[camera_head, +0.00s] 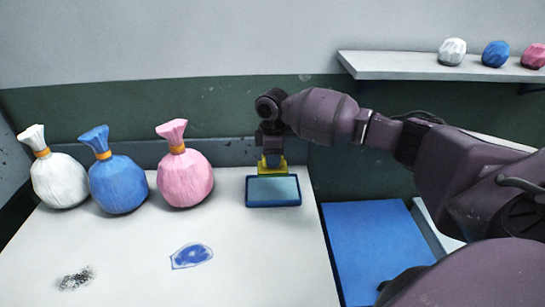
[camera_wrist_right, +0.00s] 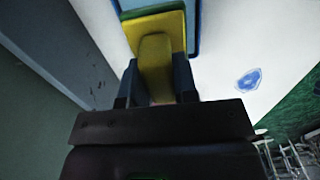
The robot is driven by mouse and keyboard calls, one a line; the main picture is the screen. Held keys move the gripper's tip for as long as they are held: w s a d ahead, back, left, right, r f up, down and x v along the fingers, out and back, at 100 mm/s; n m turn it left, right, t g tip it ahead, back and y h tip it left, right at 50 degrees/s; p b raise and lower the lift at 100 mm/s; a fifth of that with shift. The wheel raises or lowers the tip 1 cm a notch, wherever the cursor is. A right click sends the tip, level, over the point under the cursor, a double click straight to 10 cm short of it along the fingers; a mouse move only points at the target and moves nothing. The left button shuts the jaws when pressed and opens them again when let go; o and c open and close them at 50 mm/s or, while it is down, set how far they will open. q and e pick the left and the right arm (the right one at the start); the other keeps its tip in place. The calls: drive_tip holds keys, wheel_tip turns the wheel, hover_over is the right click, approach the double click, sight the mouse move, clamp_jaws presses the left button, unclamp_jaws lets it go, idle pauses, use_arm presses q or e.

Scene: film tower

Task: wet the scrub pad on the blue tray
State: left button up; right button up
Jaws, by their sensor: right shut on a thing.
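The blue tray (camera_head: 273,204), with a pale grey-green inside, lies on the white table near its back right. The yellow scrub pad (camera_head: 265,170) is at the tray's far edge. My right gripper (camera_head: 271,157) comes down from above and is shut on the pad's yellow handle. In the right wrist view the fingers (camera_wrist_right: 156,82) stand on both sides of the handle, and the pad (camera_wrist_right: 140,27) lies beyond it. A blue edge of the tray (camera_wrist_right: 195,25) shows there beside the pad. I cannot tell whether the pad touches the tray. My left gripper is not in view.
White (camera_head: 60,182), blue (camera_head: 118,186) and pink (camera_head: 185,180) tied bags stand left of the tray. A blue stain (camera_head: 191,256) and a dark speckled smudge (camera_head: 76,278) mark the table front. A blue panel (camera_head: 375,245) lies right of the table. A wall shelf (camera_head: 400,66) holds three balls.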

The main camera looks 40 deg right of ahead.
sight(273, 172)
drive_tip(key=shift+f+b, duration=1.5)
drive_tip(key=shift+f, duration=0.6)
drive_tip(key=shift+f+b, duration=0.75)
drive_tip(key=shift+f, duration=0.15)
drive_tip(key=shift+r, duration=0.1)
drive_tip(key=shift+f, duration=0.55)
drive_tip(key=shift+f, duration=0.15)
idle(1.4)
